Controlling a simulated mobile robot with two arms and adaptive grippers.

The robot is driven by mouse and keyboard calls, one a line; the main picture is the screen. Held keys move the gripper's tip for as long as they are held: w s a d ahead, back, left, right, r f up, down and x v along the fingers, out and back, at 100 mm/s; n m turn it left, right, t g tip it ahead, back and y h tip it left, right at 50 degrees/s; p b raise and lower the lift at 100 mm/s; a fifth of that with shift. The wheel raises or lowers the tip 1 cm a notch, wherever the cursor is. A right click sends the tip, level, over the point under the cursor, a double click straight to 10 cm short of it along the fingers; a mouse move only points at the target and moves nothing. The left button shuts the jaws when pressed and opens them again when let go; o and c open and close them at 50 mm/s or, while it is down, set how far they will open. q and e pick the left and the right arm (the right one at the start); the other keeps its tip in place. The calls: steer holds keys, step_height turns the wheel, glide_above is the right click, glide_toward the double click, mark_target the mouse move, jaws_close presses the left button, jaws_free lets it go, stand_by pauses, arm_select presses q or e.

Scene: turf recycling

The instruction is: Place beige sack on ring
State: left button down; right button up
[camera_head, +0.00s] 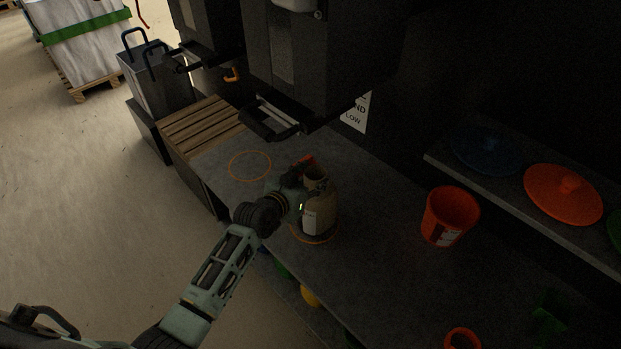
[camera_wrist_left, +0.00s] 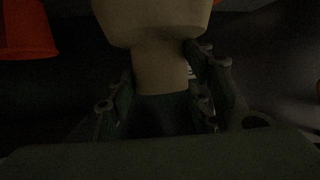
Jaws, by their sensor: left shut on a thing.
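The beige sack (camera_head: 321,214) stands upright over the dark bench, at the right-hand orange ring (camera_head: 318,240). Part of the ring shows around its base; I cannot tell whether the sack touches the bench. My left gripper (camera_head: 303,185) is shut on the upper part of the sack from the left side. In the left wrist view the beige sack (camera_wrist_left: 160,70) fills the space between the fingers of the left gripper (camera_wrist_left: 160,92). A second, empty orange ring (camera_head: 250,166) lies farther back to the left. My right gripper is not in view.
An orange bucket (camera_head: 449,215) stands to the right on the bench (camera_head: 375,250). A shelf (camera_head: 480,182) behind it holds an orange lid (camera_head: 563,193) and a dark blue lid (camera_head: 487,152). Dark machines with handles (camera_head: 271,119) overhang the back. A wooden slatted board (camera_head: 201,124) lies at the left end.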

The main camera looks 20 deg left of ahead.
arm_select(q)
steer(key=shift+f, duration=0.45)
steer(key=shift+f+b, duration=0.25)
steer(key=shift+b, duration=0.15)
steer(key=c, duration=1.3)
jaws_free()
steer(key=o, duration=0.5)
steer(key=o, duration=0.3)
steer(key=shift+s+f, duration=0.1)
steer(key=shift+f, duration=0.1)
steer(key=shift+r, duration=0.1)
